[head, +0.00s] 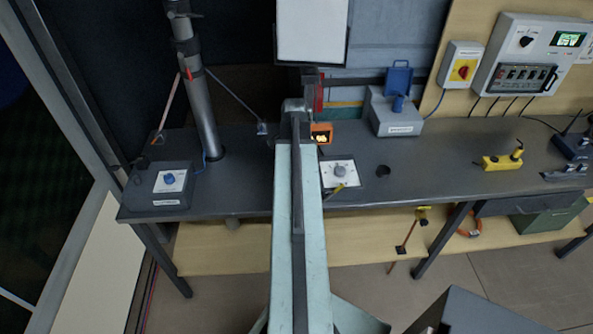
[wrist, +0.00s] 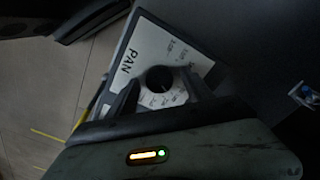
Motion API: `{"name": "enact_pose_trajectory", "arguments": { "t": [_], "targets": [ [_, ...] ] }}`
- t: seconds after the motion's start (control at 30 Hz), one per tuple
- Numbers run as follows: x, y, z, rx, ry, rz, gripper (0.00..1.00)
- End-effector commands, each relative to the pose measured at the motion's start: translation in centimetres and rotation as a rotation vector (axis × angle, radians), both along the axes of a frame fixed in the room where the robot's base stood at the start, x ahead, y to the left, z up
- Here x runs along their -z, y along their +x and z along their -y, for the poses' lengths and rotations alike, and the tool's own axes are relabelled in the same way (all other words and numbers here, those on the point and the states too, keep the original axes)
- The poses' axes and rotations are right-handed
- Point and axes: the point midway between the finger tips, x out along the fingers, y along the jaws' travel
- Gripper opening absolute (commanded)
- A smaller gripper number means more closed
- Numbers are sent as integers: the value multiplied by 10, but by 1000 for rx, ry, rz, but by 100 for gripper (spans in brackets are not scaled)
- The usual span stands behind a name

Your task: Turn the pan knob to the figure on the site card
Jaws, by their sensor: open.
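In the wrist view the pan plate (wrist: 147,47) is a white panel in a dark frame, marked PAN, with small figures too blurred to read. The pan knob (wrist: 160,78) shows there as a dark round shape. My gripper (wrist: 163,88) is open, one finger either side of the knob; I cannot tell whether they touch it. In the head view my arm runs up the middle, and my gripper cannot be made out. A white dial plate with a grey knob (head: 340,171) lies just right of my arm, its lettering too small to read. No readable site card shows.
A grey box with a blue knob (head: 170,180) stands at the bench's left end, near a pole (head: 196,90). The bench between these is mostly clear.

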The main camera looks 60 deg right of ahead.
Motion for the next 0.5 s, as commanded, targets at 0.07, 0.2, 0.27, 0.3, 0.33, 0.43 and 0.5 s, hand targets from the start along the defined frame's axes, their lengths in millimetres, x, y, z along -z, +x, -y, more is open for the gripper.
{"name": "enact_pose_trajectory", "arguments": {
  "t": [0.07, 0.2, 0.27, 0.3, 0.33, 0.43, 0.5],
  "targets": [
    [-1, 0, 0, 0, 0, 0, 51],
    [-1, 0, 0, -1, 0, 0, 12],
    [-1, 1, 0, -1, 0, 1, 0],
    [-1, 3, 17, 0, -1, 1, 0],
    [-1, 2, 10, -2, -1, 2, 0],
    [-1, 2, 3, -10, -3, 3, 0],
    [-1, 2, 1, -24, -2, 4, 0]
  ]
}}
